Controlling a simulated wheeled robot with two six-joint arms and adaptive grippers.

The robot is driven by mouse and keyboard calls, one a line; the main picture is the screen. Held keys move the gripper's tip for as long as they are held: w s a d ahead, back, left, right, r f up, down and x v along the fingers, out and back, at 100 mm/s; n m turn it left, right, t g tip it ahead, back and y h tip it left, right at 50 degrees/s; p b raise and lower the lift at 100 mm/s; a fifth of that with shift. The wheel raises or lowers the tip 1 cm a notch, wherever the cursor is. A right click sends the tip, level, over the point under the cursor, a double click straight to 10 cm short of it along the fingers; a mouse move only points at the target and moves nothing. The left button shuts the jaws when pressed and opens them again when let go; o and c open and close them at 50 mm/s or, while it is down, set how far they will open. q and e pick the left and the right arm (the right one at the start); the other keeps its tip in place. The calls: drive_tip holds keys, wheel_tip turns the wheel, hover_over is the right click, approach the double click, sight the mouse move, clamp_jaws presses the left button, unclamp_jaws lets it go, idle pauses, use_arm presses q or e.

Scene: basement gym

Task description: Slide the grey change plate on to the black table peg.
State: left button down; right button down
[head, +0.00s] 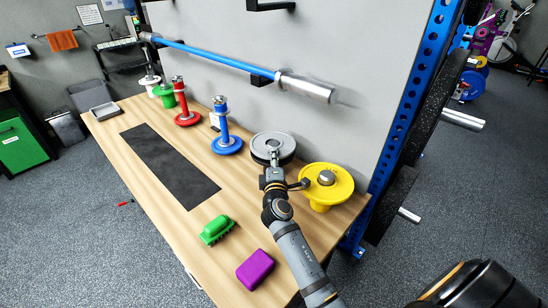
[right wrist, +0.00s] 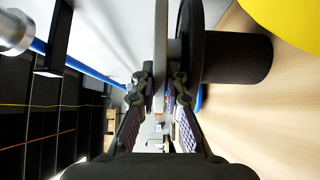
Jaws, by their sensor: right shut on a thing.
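The grey change plate (head: 268,140) lies flat at the back of the wooden table, over the black table peg. The peg's black flange (head: 288,160) shows just below the plate's rim. In the right wrist view, the plate's edge (right wrist: 161,40) stands between my fingers, close beside the black flange (right wrist: 190,45) and its thick black stem (right wrist: 238,58). My right gripper (head: 275,157) is shut on the plate's near rim; it also shows in the right wrist view (right wrist: 160,92). I cannot tell whether the peg's top passes through the plate's hole. My left gripper is out of view.
A yellow peg with a yellow plate (head: 340,184) stands close to the right of my gripper. Blue (head: 226,146), red (head: 188,119), green and white pegs stand to the left. A barbell (head: 215,54) hangs above.

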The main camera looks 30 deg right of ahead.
drive_tip(key=shift+r+p, duration=0.5)
drive_tip(key=shift+r, duration=0.4)
idle(1.1)
drive_tip(key=shift+f+b, duration=0.85)
drive_tip(key=shift+b, duration=0.15)
drive_tip(key=c, duration=1.5)
unclamp_jaws()
drive_tip(key=shift+s, duration=0.1)
drive_tip(key=shift+o, duration=0.9)
drive_tip(key=shift+s+f, duration=0.1)
drive_tip(key=shift+f, duration=0.3)
wheel_tip(320, 180, up, 11)
drive_tip(key=shift+r, duration=0.1)
